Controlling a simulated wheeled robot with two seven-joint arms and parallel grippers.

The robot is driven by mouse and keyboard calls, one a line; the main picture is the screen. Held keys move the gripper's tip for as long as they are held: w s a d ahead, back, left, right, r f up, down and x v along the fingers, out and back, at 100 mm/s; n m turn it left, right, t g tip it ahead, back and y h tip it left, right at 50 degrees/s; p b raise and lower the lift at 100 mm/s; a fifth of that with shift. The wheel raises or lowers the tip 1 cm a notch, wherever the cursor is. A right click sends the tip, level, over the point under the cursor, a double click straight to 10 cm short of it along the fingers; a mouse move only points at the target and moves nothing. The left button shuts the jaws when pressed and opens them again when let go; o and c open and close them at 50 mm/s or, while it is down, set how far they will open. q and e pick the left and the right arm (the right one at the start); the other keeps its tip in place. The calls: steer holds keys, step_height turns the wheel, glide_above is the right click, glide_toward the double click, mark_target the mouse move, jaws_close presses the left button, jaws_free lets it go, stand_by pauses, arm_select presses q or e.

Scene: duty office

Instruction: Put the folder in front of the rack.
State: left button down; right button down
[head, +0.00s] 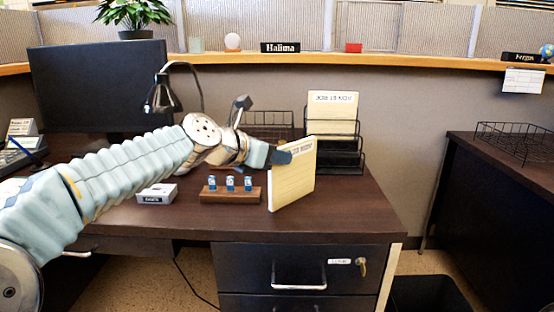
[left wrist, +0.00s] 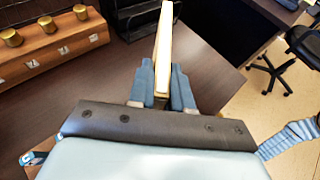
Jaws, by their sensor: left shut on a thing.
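My left gripper (head: 284,157) is shut on a cream folder (head: 292,182), near its upper left part in the head view. The folder is upright, in front of the black wire rack (head: 345,158) and a little left of it. Whether its lower edge touches the desk, I cannot tell. In the left wrist view the folder (left wrist: 163,45) shows edge-on between the two blue fingers (left wrist: 162,85). Another cream folder (head: 332,112) stands in the rack. My right gripper is not in view.
A wooden stand with blue-topped stamps (head: 231,194) is just left of the folder, with a small white box (head: 157,194) beyond it. A black lamp (head: 165,97) and monitor (head: 98,88) are at the left. The desk (head: 355,212) is clear right of the folder.

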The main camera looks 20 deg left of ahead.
arm_select(q)
steer(key=shift+r, duration=0.1)
steer(key=c, duration=1)
jaws_free()
steer(key=shift+c, duration=0.2)
steer(key=v, duration=1.2)
steer(key=shift+p, duration=0.3)
